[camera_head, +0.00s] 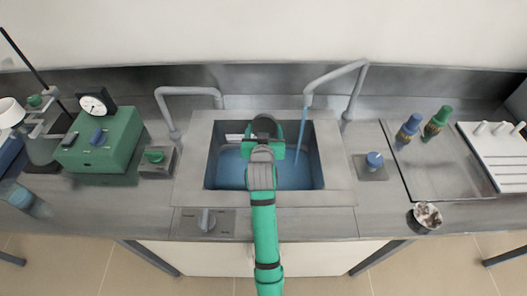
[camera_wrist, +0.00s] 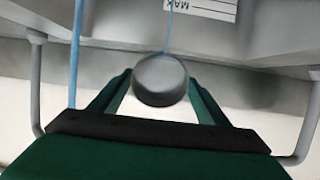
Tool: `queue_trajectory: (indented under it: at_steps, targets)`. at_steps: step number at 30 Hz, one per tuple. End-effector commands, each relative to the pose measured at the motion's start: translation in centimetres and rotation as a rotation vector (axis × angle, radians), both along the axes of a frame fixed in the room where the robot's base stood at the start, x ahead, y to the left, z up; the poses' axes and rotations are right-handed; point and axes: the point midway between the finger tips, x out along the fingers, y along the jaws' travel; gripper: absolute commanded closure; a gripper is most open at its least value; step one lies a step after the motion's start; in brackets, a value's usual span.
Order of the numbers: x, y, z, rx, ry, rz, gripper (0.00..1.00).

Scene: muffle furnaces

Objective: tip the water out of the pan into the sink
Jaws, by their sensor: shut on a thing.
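The sink (camera_head: 198,150) is a grey basin with blue water inside. My gripper (camera_head: 278,133) is over the basin. In the wrist view its two green fingers are shut on a small grey round-ended thing (camera_wrist: 160,82), which seems to be part of the pan. The rest of the pan cannot be made out; the dark round shape over the basin may be it or my wrist. A thin blue line (camera_wrist: 170,22) shows beyond the held thing in the wrist view. Whether water is in the pan cannot be seen.
A blue stream (camera_head: 302,130) falls from the right tap (camera_head: 340,75) into the basin. A green box with a gauge (camera_head: 102,145) is on the left. Two bottles (camera_head: 408,131) and a white rack (camera_head: 500,150) are on the right.

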Motion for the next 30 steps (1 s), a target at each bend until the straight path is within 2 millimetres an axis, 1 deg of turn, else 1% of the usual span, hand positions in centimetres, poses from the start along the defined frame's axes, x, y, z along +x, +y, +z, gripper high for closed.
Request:
queue_trajectory:
  at_steps: [13, 21, 30]
  targets:
    - [-0.06, 0.01, 0.05, 0.000, -0.015, 0.000, 0.77]
    - [-0.34, 0.00, 0.08, -0.002, -0.082, 0.000, 0.77]
    - [-0.33, 0.01, 0.12, -0.003, -0.082, 0.000, 0.77]
